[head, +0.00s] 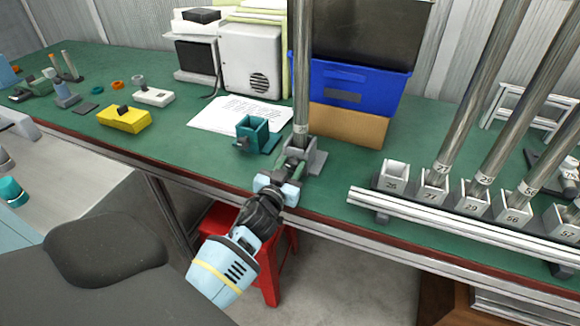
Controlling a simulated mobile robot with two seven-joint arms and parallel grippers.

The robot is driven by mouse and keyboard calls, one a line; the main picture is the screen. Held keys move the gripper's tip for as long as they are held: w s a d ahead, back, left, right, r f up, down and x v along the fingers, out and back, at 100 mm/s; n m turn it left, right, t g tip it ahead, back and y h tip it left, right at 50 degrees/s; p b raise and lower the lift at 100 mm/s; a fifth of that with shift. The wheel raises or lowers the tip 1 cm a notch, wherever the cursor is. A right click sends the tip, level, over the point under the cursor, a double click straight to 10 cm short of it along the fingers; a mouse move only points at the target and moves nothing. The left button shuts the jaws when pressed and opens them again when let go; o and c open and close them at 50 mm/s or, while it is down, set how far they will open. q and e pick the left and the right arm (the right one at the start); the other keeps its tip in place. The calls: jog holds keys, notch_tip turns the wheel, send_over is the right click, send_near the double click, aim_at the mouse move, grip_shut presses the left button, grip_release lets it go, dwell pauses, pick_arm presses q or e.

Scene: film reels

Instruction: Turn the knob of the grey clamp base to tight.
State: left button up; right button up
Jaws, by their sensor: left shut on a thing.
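The grey clamp base (316,160) stands on the green bench near its front edge, with an upright metal pole (301,70) in it. Its knob is on the near side, mostly hidden by my left gripper. My left gripper (285,178) reaches up from below over the bench edge and is shut on the knob at the front of the clamp base. How far the knob is turned cannot be seen. My right gripper is not in view.
A teal clamp base (250,133) stands close to the left. A rack (440,215) with numbered sockets and leaning poles is to the right. A blue bin (350,90) and cardboard box (350,125) stand behind. A red stool (268,280) is below the bench.

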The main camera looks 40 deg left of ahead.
pick_arm(q)
jog(key=shift+m, duration=1.8)
jog(key=o, duration=1)
jog(key=shift+s, duration=0.1)
jog(key=v, duration=0.7)
jog(key=shift+s, duration=0.35)
